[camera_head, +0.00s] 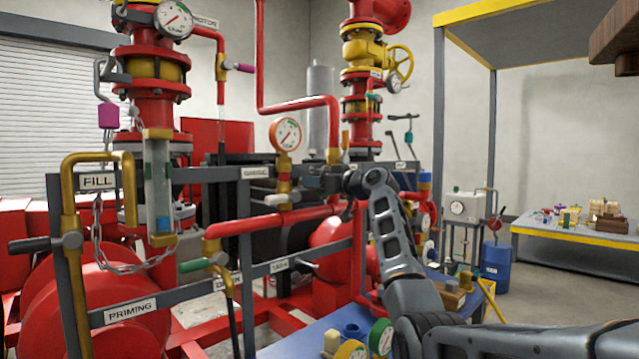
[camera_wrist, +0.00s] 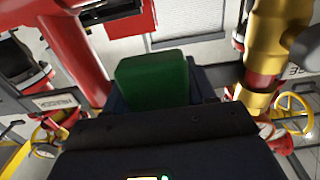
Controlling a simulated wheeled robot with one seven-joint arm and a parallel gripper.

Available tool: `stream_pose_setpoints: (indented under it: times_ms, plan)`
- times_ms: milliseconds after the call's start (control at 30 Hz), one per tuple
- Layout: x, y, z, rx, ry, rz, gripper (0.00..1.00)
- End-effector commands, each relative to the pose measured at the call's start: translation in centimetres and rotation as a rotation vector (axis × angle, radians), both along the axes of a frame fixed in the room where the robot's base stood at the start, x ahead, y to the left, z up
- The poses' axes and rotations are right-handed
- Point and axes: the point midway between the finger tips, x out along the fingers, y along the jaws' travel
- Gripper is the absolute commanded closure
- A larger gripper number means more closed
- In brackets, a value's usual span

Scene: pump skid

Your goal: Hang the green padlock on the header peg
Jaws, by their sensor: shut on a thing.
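The green padlock (camera_wrist: 153,80) shows in the wrist view as a green block held between the dark fingers of my gripper (camera_wrist: 158,98). Its shackle cannot be made out there. In the head view my gripper (camera_head: 318,180) is at the middle, in front of the pump skid and close to the gauge pipe, and I cannot pick out the green padlock. I cannot tell for sure which part is the header peg. A purple padlock (camera_head: 108,115) hangs at the upper left beside a grey bracket (camera_head: 112,72).
A pressure gauge (camera_head: 285,134) and a brass valve (camera_head: 283,188) stand just left of my gripper. A grey rail with label plates (camera_head: 255,172) runs across the skid. A blue bench (camera_head: 310,335) with coloured parts is below. A side table (camera_head: 570,238) stands at right.

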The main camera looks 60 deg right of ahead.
Motion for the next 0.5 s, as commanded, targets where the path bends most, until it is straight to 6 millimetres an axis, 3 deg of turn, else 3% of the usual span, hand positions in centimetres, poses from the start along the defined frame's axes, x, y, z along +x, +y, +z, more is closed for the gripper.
stream_pose_setpoints:
  times_ms: [467, 500]
  plan:
    - [-0.01, -0.01, 0.06, 0.0, -0.001, 0.0, 0.8]
    - [-0.02, -0.01, 0.05, 0.0, -0.001, 0.0, 0.42]
